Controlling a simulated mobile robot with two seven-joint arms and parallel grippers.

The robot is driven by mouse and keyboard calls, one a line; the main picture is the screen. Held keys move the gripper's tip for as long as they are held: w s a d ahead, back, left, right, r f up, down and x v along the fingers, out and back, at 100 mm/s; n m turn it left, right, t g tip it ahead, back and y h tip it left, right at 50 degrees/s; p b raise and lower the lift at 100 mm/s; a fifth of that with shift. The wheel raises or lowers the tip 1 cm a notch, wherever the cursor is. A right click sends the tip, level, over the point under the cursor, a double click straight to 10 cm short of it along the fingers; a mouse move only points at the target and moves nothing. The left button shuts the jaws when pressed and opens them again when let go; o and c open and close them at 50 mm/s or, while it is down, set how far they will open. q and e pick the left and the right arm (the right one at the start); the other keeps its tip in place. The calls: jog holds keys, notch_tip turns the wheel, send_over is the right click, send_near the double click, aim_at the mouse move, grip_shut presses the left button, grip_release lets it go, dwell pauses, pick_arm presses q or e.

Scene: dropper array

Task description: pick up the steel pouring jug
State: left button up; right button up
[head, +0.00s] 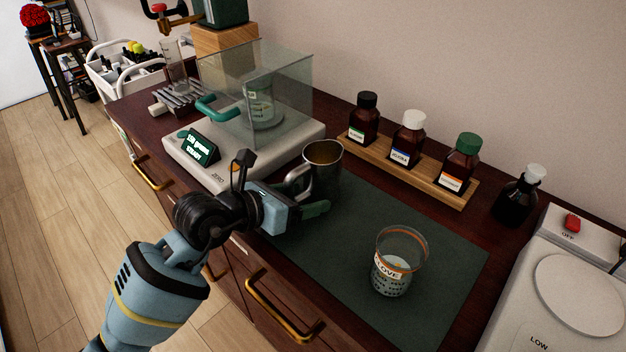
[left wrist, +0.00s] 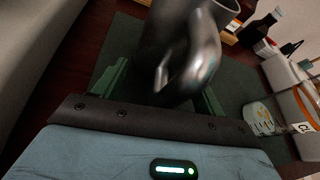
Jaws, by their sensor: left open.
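The steel pouring jug (head: 325,172) stands upright on the counter at the left edge of the dark green mat, in front of the balance. Its loop handle points toward my left gripper (head: 303,200). The left wrist view shows the jug (left wrist: 165,35) close up, with its handle (left wrist: 194,68) between the two green fingers of my left gripper (left wrist: 160,92). The fingers are open, one on each side of the handle, with gaps visible. The gripper hides part of the jug's lower side in the head view. My right gripper is out of view.
A glass beaker (head: 396,272) with an orange band stands on the mat (head: 345,290). The balance (head: 215,172) with its clear draft shield is behind the jug. Several bottles stand on a wooden rack (head: 452,190). A white appliance (head: 580,290) is at right. Mat between jug and beaker is clear.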

aim_at(300, 196)
pick_arm(q)
jog(key=shift+c, duration=0.2)
grip_shut()
dwell(0.5)
jog(key=shift+r, duration=0.15)
jog(key=shift+r, duration=1.55)
jog(key=shift+s+r, duration=0.15)
jog(key=shift+r, duration=0.05)
jog(key=s+a+r, duration=0.1)
jog(key=s+a, duration=0.3)
jog(key=s, duration=1.1)
jog(key=shift+r, duration=0.15)
jog(key=shift+s, duration=0.1)
